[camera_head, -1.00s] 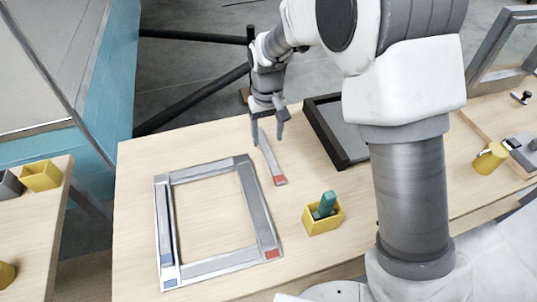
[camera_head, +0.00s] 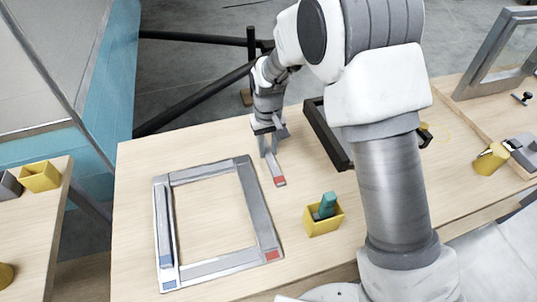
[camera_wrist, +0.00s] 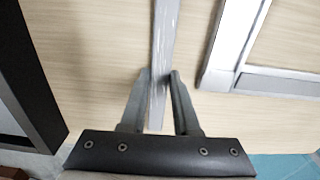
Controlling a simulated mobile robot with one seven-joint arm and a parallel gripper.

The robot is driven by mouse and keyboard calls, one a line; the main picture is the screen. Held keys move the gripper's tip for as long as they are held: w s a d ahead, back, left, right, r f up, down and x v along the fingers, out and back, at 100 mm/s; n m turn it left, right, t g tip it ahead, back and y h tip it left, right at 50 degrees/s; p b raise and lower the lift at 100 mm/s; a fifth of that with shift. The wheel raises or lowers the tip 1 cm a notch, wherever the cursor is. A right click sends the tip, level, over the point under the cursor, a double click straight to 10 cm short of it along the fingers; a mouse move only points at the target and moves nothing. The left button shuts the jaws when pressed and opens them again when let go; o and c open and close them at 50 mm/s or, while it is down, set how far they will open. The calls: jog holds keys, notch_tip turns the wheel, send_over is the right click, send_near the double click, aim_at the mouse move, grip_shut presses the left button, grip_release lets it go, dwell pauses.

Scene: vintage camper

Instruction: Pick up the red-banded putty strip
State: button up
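The red-banded putty strip (camera_head: 275,168) is a thin grey strip with a red end, lying on the wooden table right of the window frame. My gripper (camera_head: 268,154) is down at its far end. In the wrist view the strip (camera_wrist: 161,40) runs between the fingers (camera_wrist: 161,74), which are close against both sides. They look shut on it, though contact is hard to make out. The strip appears to lie on the table, not visibly lifted. Its red end is out of the wrist view.
The grey window frame (camera_head: 203,268), with a blue-banded strip (camera_head: 164,225) along its left side, lies left. A yellow box (camera_head: 323,223) holding a teal block (camera_head: 328,204) stands in front. A black-rimmed tray (camera_head: 325,137) is close on the right.

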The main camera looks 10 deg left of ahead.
aim_at(271, 153)
grip_shut()
jog(key=shift+r, duration=0.45)
jog(key=r, duration=0.4)
jog(key=shift+s+d, duration=0.1)
jog(key=shift+d, duration=0.3)
jog(key=s+d+r, duration=0.4)
jog(key=d+r, duration=0.2)
jog(key=d, duration=0.4)
jog(key=shift+s+p, duration=0.25)
jog(key=shift+p, duration=0.05)
